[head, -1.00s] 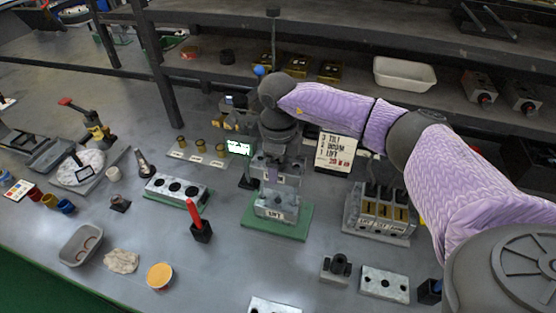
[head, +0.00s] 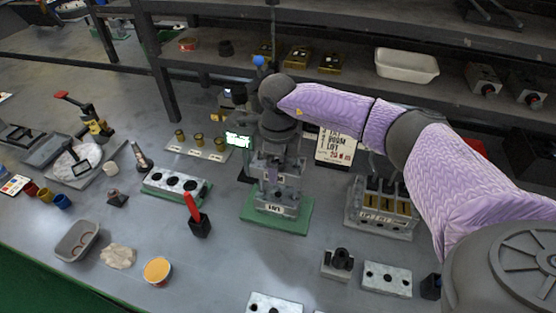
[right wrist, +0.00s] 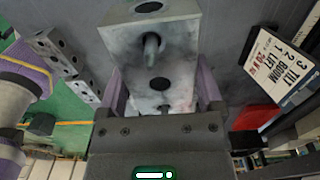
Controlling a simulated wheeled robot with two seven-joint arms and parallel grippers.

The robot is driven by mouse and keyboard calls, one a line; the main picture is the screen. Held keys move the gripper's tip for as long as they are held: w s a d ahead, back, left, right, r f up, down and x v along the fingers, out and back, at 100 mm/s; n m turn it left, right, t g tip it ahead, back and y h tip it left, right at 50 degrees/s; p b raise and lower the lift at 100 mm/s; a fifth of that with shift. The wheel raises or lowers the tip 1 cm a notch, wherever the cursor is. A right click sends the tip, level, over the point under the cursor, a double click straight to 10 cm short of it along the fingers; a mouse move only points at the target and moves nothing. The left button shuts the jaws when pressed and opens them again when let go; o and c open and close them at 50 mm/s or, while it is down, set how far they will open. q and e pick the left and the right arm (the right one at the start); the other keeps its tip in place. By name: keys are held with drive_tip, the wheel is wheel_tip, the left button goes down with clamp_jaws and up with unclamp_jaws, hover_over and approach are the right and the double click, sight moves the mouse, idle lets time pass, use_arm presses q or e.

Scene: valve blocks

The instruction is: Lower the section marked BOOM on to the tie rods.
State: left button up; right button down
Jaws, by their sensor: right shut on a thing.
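My right gripper (head: 277,168) points down over the green base plate (head: 304,212), shut on a grey metal section (head: 291,181). No BOOM marking is readable on it. In the right wrist view this section (right wrist: 178,52) sits between the fingers, with dark round holes in its faces. A short grey rod (right wrist: 151,48) shows at one hole; I cannot tell whether it is a tie rod. Below the held section, the section marked LIFT (head: 275,209) rests on the green plate. Any gap between the two is too small to judge. My left gripper is out of view.
A sign (head: 336,147) listing TILT, BOOM and LIFT stands behind right. A block with several slots (head: 382,222) stands to the right. The shelf is behind.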

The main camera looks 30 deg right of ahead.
drive_tip(key=shift+f+b, duration=0.5)
drive_tip(key=shift+f, duration=0.25)
unclamp_jaws()
wheel_tip(320, 180, up, 10)
drive_tip(key=shift+f+p, duration=0.1)
drive_tip(key=shift+p, duration=0.85)
